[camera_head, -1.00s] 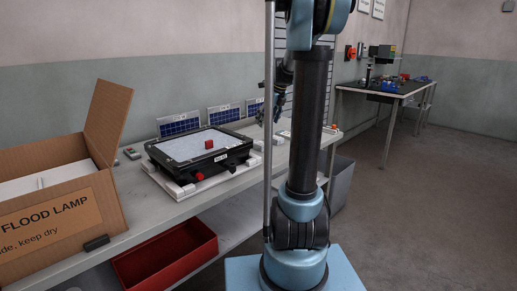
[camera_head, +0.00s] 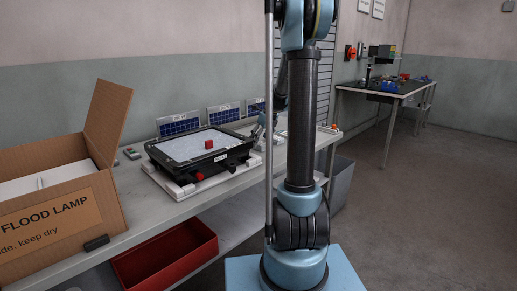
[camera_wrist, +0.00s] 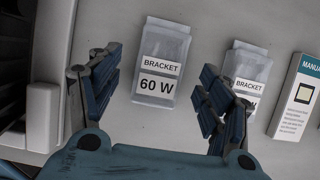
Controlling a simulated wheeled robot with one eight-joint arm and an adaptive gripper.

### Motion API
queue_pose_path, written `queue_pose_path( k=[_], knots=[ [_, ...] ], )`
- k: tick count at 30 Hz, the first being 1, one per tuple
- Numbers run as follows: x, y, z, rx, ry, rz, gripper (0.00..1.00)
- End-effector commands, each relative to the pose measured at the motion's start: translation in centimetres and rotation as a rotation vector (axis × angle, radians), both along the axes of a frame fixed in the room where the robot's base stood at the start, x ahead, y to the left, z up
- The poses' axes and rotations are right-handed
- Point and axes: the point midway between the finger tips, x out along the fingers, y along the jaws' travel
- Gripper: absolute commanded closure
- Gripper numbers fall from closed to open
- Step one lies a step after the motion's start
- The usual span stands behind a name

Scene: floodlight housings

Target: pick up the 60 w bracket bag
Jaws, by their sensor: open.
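The 60 W bracket bag (camera_wrist: 161,62) is a clear bag with a white label reading "BRACKET 60 W". It lies flat on the grey bench top in the wrist view. My gripper (camera_wrist: 158,75) is open, with one blue finger to the left and one to the right of the bag's lower part. The fingers look apart from it, and nothing is between them but the bag and bench below. I cannot tell the height of the fingertips. In the head view my arm hides the bag, and the gripper is mostly hidden behind it.
A second bracket bag (camera_wrist: 246,75) lies to the right, partly behind the right finger. A manual box (camera_wrist: 297,97) lies beyond it. In the head view, a black floodlight housing (camera_head: 203,155) with a red block on it and a cardboard box (camera_head: 62,200) occupy the bench.

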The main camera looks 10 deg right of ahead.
Motion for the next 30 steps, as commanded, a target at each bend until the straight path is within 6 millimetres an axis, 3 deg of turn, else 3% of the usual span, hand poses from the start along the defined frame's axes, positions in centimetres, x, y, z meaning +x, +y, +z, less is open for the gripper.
queue_pose_path(
  k=[7,30],
  knots=[
    [0.7,0.5,-1.9,0.0,0.0,0.0,0.28],
    [0.7,0.5,-2.5,0.0,0.0,0.0,0.28]
  ],
)
